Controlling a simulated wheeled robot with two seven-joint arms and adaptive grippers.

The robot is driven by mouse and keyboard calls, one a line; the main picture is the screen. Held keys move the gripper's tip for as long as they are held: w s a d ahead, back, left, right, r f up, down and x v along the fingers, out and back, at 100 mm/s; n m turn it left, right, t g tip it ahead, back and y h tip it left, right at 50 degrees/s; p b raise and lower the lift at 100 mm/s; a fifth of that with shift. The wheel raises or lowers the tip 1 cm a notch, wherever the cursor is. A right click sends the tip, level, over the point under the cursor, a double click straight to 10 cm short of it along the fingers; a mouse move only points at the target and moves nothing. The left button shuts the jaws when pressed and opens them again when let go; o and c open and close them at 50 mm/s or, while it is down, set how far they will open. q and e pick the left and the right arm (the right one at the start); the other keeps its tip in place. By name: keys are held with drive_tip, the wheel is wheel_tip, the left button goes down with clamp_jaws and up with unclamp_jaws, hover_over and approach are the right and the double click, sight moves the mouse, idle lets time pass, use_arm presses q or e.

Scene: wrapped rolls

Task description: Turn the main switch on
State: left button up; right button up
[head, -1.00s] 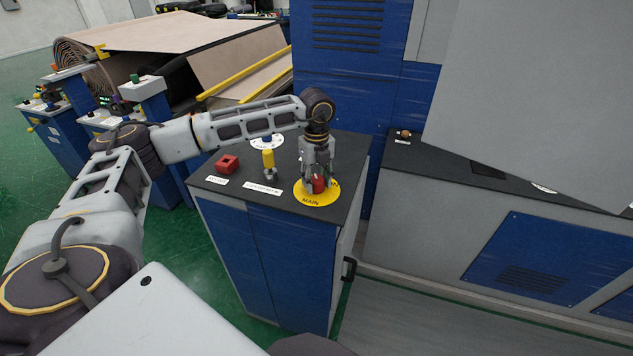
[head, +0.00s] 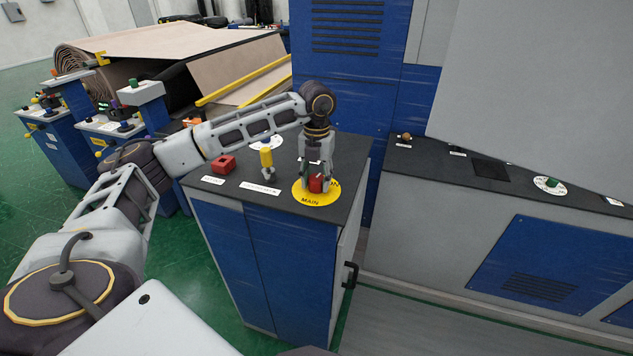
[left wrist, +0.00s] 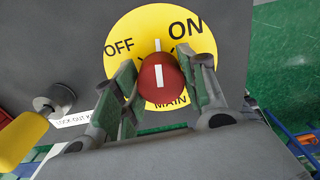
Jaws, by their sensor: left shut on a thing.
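The main switch is a red knob (head: 316,184) on a yellow disc (head: 304,198) marked MAIN, on the dark top of a blue cabinet. My left gripper (head: 316,186) points down over it and is shut on the knob. In the left wrist view, the green-padded fingers (left wrist: 160,95) stand on either side of the red knob (left wrist: 159,80). The knob's white line points up the picture, between the words OFF and ON on the yellow disc (left wrist: 125,70). My right gripper is not in view.
A red block (head: 223,165) and a yellow-topped lever (head: 266,158) stand left of the switch on the cabinet (head: 285,265). A tall blue cabinet (head: 345,80) rises behind. A grey-and-blue console (head: 520,240) is at the right.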

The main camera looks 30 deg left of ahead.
sight(317, 177)
use_arm(q)
drive_tip(key=m+b, duration=0.1)
drive_tip(key=m, duration=0.2)
drive_tip(key=shift+m, duration=0.4)
drive_tip(key=shift+r+m+b, duration=0.1)
drive_tip(key=shift+m+b, duration=0.4)
drive_tip(key=shift+m, duration=1.2)
drive_tip(key=o, duration=0.9)
drive_tip(key=shift+c, duration=0.2)
drive_tip(key=shift+o, duration=0.8)
wheel_tip(317, 177, up, 12)
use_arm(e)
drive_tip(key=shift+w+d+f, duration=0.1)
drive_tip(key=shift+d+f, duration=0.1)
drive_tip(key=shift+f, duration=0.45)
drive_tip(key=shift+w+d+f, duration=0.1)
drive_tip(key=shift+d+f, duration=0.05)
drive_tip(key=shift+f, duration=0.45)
